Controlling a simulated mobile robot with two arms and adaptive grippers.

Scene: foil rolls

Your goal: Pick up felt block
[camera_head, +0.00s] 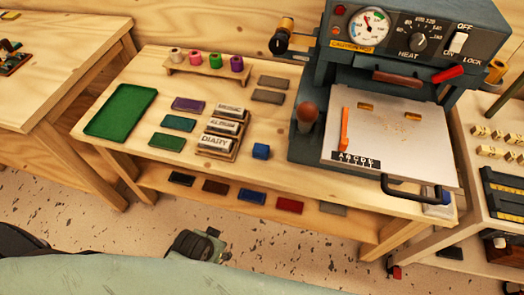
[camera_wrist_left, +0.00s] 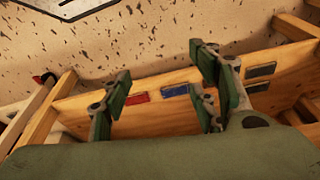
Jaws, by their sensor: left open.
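A small blue block (camera_head: 261,151) sits on the wooden workbench, right of the stamp blocks with lettered faces. It looks like the felt block, but I cannot confirm its material. My left gripper is open and empty in the left wrist view (camera_wrist_left: 165,95), its green-padded fingers spread apart. Part of it seems to show at the bottom of the head view (camera_head: 205,245), low in front of the bench and well apart from the blue block. The block is not visible in the left wrist view. My right gripper is not in view.
A heat press (camera_head: 410,60) stands right of the block, with a dark-red-knobbed lever (camera_head: 307,112) nearby. Lettered blocks (camera_head: 217,143) lie close on its left. A green tray (camera_head: 121,109) is at the bench's left. Several flat pieces lie on the lower shelf (camera_head: 340,225).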

